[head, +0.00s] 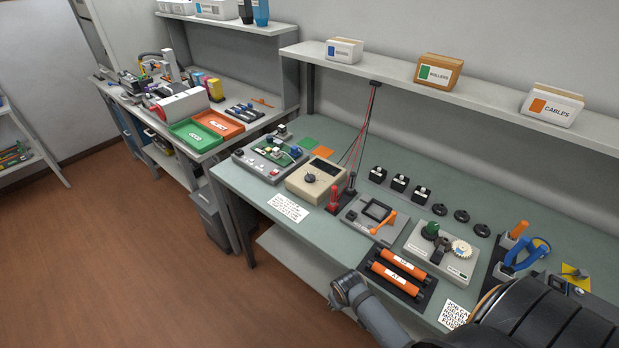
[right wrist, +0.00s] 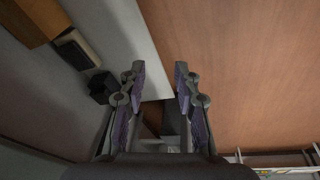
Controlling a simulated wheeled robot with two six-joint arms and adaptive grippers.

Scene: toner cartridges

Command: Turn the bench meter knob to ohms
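The bench meter (head: 318,182) is a beige box with a dark display window, standing on the left part of the green-topped bench. Its round dark knob (head: 310,177) is on the sloped top face, and the setting it points to is too small to read. No gripper is at the meter. My right gripper (right wrist: 160,78) shows in the right wrist view with its two fingers apart and nothing between them. Part of my arm reaches in from the lower right in the head view. My left gripper is in neither view.
Red and black probes (head: 334,199) stand right of the meter, below hanging leads. A circuit-board fixture (head: 270,160) is to its left. A white note card (head: 288,208) lies in front. A grey fixture with an orange lever (head: 383,229) sits further right.

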